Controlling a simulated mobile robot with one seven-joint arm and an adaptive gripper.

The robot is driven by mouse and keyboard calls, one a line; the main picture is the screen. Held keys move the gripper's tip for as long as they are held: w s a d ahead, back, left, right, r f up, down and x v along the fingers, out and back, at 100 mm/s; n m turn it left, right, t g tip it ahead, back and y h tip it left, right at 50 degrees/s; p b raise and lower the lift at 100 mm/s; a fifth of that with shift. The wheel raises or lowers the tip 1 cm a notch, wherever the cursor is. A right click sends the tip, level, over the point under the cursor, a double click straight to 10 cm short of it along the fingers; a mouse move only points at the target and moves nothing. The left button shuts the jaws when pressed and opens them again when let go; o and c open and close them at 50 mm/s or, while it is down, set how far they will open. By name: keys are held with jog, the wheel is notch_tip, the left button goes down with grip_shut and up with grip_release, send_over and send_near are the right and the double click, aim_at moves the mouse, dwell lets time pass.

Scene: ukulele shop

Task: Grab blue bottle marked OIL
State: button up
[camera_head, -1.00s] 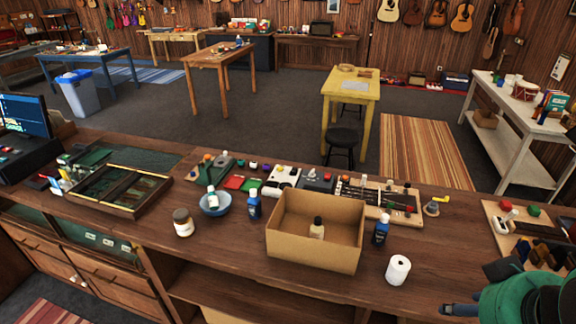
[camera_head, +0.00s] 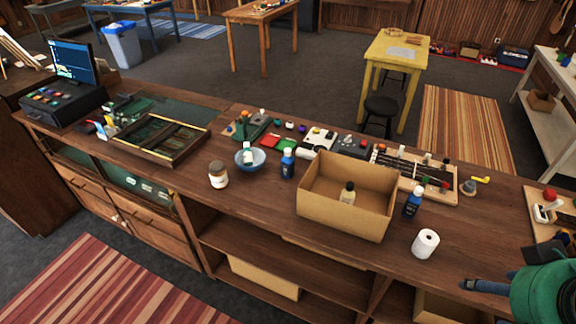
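One blue bottle (camera_head: 288,165) is left of the open cardboard box, beside the light blue bowl. The other blue bottle (camera_head: 413,203) is just right of the box. Their labels are too small to read, so I cannot tell which is marked OIL. My gripper (camera_head: 470,285) shows partly at the lower right, at the end of my green arm, apart from both bottles. Its finger opening cannot be made out.
The cardboard box (camera_head: 335,215) holds a small dark-capped bottle (camera_head: 348,193). A white roll (camera_head: 425,243) stands in front of the right blue bottle. A jar (camera_head: 218,175) and the bowl (camera_head: 250,160) with a bottle in it stand left. A ukulele neck board (camera_head: 440,190) lies behind.

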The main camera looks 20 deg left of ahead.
jog(key=shift+r, duration=0.1)
jog(key=w+a+r+g+p, duration=0.1)
jog(key=w+a+r, duration=0.2)
jog(key=w, duration=0.3)
jog(key=w+a+r+n+p, duration=0.1)
jog(key=w+a+r+p, duration=0.15)
jog(key=w, duration=0.35)
jog(key=w+a+r+g, duration=0.1)
jog(key=w+a+r, duration=0.3)
jog(key=w, duration=0.2)
jog(key=w+a+f+n+g+y+p, duration=0.1)
jog(key=w+a+p, duration=0.2)
jog(key=w+a, duration=1.1)
jog(key=n+g+h+p, duration=0.1)
jog(key=n+g+p, duration=0.15)
jog(key=p, duration=0.45)
send_over(288, 149)
jog(key=f, duration=2.4)
jog(key=shift+s+d+f, duration=0.1)
jog(key=shift+d+f, duration=0.1)
jog(key=shift+f, duration=0.05)
jog(key=shift+a+f, duration=0.2)
jog(key=shift+a, duration=0.05)
